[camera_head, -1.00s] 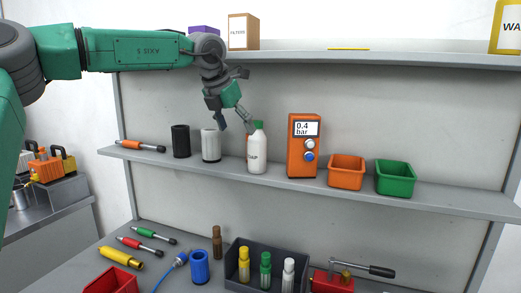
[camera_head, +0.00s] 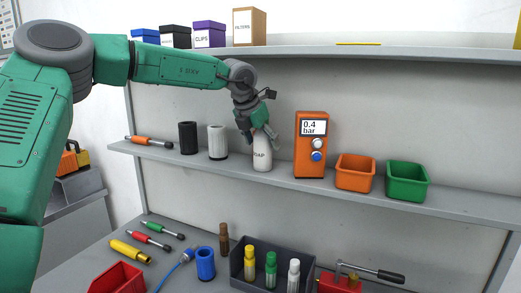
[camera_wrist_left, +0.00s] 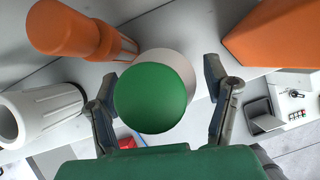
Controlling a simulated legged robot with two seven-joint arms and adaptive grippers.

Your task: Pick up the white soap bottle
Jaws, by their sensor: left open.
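The white soap bottle (camera_head: 262,155) stands upright on the middle shelf, left of the orange gauge box. Its green cap is hidden by my gripper in the head view. In the left wrist view the green cap (camera_wrist_left: 151,97) shows from above, with part of the white body (camera_wrist_left: 172,66) behind it. My left gripper (camera_head: 261,135) is at the bottle's top. My right gripper is not in view.
A white cylinder (camera_head: 217,142) and a black one (camera_head: 188,138) stand left of the bottle. The orange gauge box (camera_head: 311,146) stands close on its right. An orange object (camera_wrist_left: 80,32) is beside the bottle in the wrist view. The upper shelf (camera_head: 350,52) runs above.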

